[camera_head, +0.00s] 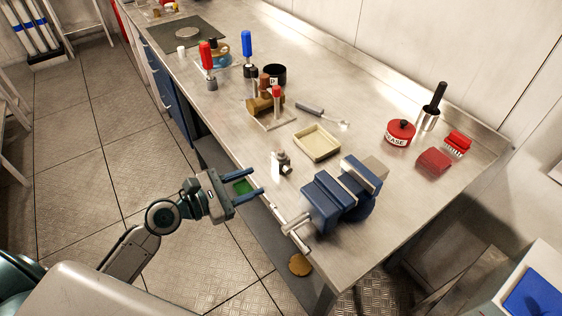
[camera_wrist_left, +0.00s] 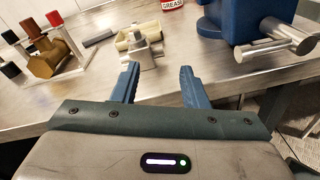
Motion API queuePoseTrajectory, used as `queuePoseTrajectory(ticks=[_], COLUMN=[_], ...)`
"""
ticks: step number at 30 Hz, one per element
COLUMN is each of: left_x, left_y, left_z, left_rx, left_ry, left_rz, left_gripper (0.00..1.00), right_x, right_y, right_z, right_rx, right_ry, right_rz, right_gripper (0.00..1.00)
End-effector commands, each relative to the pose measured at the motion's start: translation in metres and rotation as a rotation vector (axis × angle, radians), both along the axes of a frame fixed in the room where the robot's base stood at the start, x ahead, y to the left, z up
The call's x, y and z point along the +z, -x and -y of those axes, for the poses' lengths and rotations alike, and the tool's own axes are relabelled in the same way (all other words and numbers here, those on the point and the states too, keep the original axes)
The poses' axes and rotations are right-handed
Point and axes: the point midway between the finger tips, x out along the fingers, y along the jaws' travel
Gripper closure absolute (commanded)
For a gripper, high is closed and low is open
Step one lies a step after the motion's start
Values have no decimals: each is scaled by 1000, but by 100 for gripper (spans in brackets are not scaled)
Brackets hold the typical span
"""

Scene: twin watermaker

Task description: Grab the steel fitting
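The steel fitting (camera_head: 283,163) stands on the steel bench near its front edge, just left of the blue vise. In the left wrist view the fitting (camera_wrist_left: 146,52) is a small grey block with a stub on top, ahead of the fingers. My left gripper (camera_head: 261,182) is open and empty at the bench's front edge, short of the fitting and not touching it. Its two blue fingers (camera_wrist_left: 158,72) point toward the fitting in the left wrist view, with the fitting slightly left of their middle. My right gripper is in neither view.
The blue vise (camera_head: 336,202) with its steel handle stands close right of the fitting. A cream tray (camera_head: 317,143) lies behind it. A rack with brass and red-topped parts (camera_head: 268,105) is further left. A red grease tin (camera_head: 400,133) and red brush (camera_head: 457,144) are at right.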

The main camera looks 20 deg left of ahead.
Motion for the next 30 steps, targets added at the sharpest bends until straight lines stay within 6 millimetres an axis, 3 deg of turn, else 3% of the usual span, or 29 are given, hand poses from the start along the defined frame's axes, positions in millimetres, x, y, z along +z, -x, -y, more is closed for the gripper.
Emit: queuePoseTrajectory(ticks=[3, 8, 21, 30], left_x=[14, 23, 24, 22], left_y=[-13, -22, -59, -72], left_z=[-12, -17, 11, 21], left_rx=[42, 65, 67, 66], left_ry=[192, 317, 326, 324], left_rz=[-74, -122, -125, -125], left_gripper=[60, 60, 60, 60], right_x=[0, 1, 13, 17], right_y=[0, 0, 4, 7], right_z=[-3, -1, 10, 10], right_rx=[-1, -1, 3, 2], right_ry=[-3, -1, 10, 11], right_rz=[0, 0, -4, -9], right_gripper=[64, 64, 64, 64])
